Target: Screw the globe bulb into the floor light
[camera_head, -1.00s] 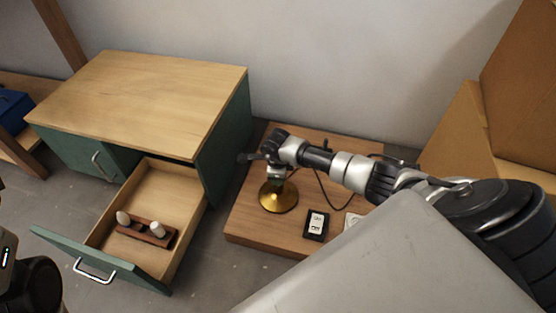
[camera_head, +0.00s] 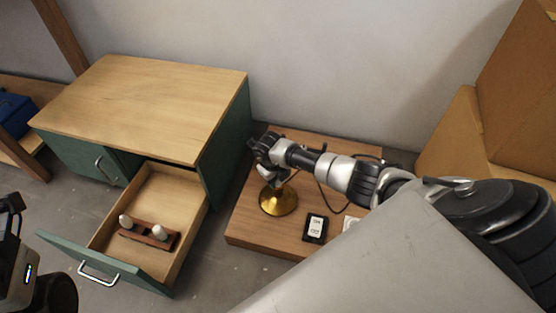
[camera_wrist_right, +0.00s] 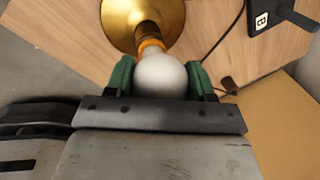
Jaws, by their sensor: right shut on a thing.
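The floor light has a round brass base (camera_head: 278,200) on a low wooden platform. It also shows in the right wrist view (camera_wrist_right: 118,18), with an orange collar (camera_wrist_right: 150,44) at the top of its short stem. The white globe bulb (camera_wrist_right: 162,76) lies against this collar, in line with the stem; how deep it sits is hidden. My right gripper (camera_head: 268,160) is above the base, its green fingers (camera_wrist_right: 161,80) shut on the bulb from both sides. Dark parts of my left arm, perhaps its gripper (camera_head: 12,204), show at the left edge.
A green cabinet (camera_head: 150,95) stands left with its drawer (camera_head: 175,193) open. In the drawer a wooden holder (camera_head: 140,238) bears two white bulbs. A black switch box (camera_head: 315,228) and a cable lie on the platform (camera_head: 255,232). An open cardboard box (camera_head: 450,130) is at right.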

